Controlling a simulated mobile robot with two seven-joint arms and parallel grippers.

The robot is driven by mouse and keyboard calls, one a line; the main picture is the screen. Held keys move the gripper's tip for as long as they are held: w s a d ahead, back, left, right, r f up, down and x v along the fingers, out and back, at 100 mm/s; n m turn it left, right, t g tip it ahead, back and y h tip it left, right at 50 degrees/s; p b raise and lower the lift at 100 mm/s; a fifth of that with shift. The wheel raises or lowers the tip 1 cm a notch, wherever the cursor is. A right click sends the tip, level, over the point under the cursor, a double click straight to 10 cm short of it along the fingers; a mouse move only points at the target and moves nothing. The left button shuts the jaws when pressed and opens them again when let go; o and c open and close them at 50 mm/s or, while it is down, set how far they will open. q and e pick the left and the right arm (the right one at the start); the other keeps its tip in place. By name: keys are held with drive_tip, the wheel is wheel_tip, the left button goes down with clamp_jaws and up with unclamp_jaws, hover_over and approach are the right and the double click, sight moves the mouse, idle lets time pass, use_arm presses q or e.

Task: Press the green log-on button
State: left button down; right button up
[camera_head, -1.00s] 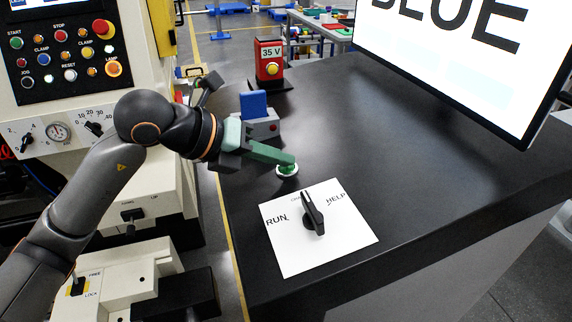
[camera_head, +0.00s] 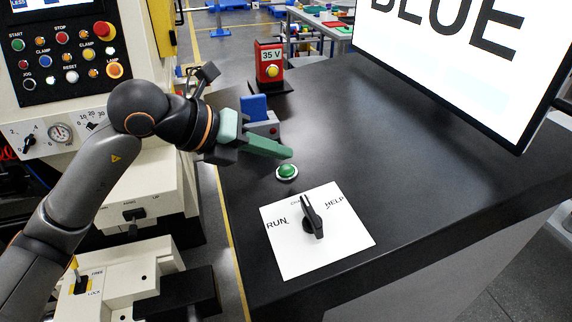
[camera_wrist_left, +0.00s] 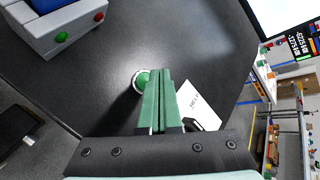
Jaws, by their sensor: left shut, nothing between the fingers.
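The green button (camera_head: 287,171) is a round dome in a pale ring on the black desk (camera_head: 350,120), just beyond the white selector plate. It also shows in the left wrist view (camera_wrist_left: 141,80), beside the fingertips and partly behind them. My left gripper (camera_head: 288,154) has green fingers, shut and empty. In the head view its tips are just above and behind the button, with a gap between them. The left wrist view also shows the shut fingers (camera_wrist_left: 161,72). My right gripper is in neither view.
A white plate (camera_head: 295,255) with a black RUN/HELP knob (camera_head: 312,218) lies in front of the button. A grey box with a blue block (camera_head: 254,106) and a red 35 V box (camera_head: 269,64) stand behind. A large screen (camera_head: 450,45) overhangs the desk. A control panel (camera_head: 65,55) is at left.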

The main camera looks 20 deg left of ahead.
use_arm(q)
drive_tip(key=r, duration=0.1)
drive_tip(key=r+p, duration=0.2)
drive_tip(key=r, duration=0.1)
drive_tip(key=shift+s+a, duration=0.15)
drive_tip(key=shift+a, duration=0.15)
idle(0.4)
